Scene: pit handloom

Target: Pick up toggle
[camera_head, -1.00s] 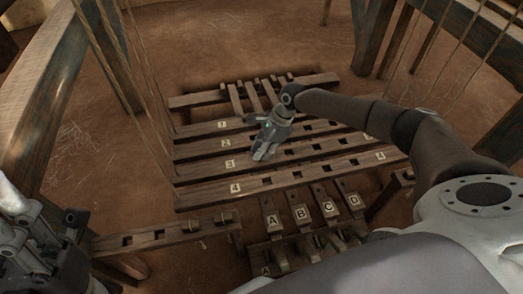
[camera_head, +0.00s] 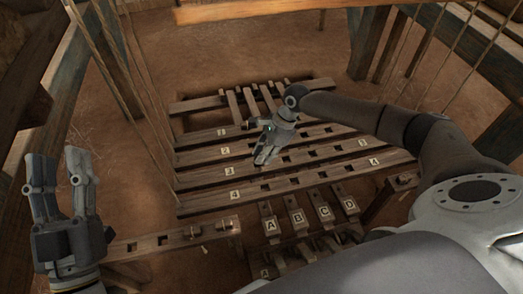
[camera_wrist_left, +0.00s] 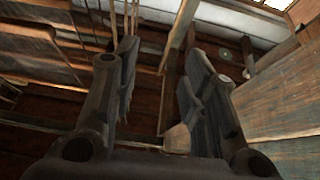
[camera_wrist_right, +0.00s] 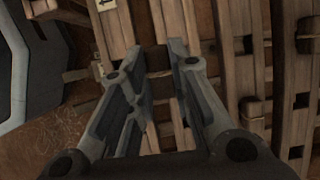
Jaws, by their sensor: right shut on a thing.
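My right gripper (camera_head: 263,157) points down over the slotted wooden bars, near the bar marked 3 (camera_head: 229,170). In the right wrist view its fingers are shut on a small dark brown wooden piece (camera_wrist_right: 158,86), seemingly the toggle. That piece is mostly hidden by the fingers, and I cannot tell whether it is clear of the bars. My left gripper (camera_head: 59,165) is raised at the left with its fingers up, open and empty. Its spread fingers also show in the left wrist view (camera_wrist_left: 155,75).
A slotted bar (camera_head: 165,241) with small pegs lies at lower left. Pedals marked A to D (camera_head: 297,217) lie in front of the numbered bars. Cords (camera_head: 125,85) hang at the left, and timber posts (camera_head: 367,40) stand around. Bare earth floor is clear behind the bars.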

